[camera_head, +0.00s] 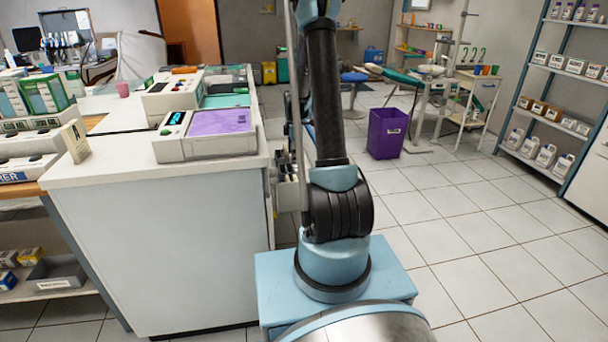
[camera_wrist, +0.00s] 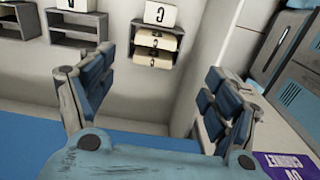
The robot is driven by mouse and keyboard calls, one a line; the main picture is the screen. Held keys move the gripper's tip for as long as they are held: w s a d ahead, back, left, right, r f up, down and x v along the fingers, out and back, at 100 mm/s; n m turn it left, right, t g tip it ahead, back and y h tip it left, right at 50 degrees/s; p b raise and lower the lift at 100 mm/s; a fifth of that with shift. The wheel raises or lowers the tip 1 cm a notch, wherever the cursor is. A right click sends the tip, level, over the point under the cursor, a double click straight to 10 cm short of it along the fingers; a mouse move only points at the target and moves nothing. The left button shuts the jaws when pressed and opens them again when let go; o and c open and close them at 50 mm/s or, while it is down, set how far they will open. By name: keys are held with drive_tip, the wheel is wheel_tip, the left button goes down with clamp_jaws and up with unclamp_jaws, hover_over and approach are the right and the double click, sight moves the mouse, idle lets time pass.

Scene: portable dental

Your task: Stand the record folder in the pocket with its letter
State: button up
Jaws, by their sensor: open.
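My gripper (camera_wrist: 155,75) is open and empty in the wrist view, with its two blue-padded fingers wide apart. Beyond them, grey open-fronted pockets are fixed to a pale wall. The letter looks like a C or G; I cannot tell which. Another pocket (camera_wrist: 80,40) to its left looks empty inside. A cream upright piece (camera_head: 75,141) stands at the counter's left edge in the head view; I cannot tell if it is a folder. My gripper is outside the head view.
The white counter (camera_head: 150,240) stands left of my arm, bearing a device with a purple panel (camera_head: 220,122). A purple bin (camera_head: 388,133) stands on the tiled floor, which is open to the right. Grey boxes (camera_wrist: 290,60) stand at the wrist view's right.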

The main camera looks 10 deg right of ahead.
drive_tip(key=s+r+m+t, duration=0.1)
drive_tip(key=s+r+m, duration=0.3)
drive_tip(key=s+r, duration=0.55)
drive_tip(key=s+r+m, duration=0.4)
drive_tip(key=s+r, duration=0.3)
drive_tip(key=s, duration=0.5)
drive_tip(key=s+f+m, duration=0.2)
drive_tip(key=s+m, duration=0.2)
drive_tip(key=s, duration=0.7)
drive_tip(key=s+a+f+m+t, duration=0.1)
drive_tip(key=s+m, duration=0.4)
drive_tip(key=s, duration=0.5)
drive_tip(key=shift+s+a+f, duration=0.25)
drive_tip(key=shift+s+f, duration=0.15)
drive_tip(key=shift+f, duration=0.2)
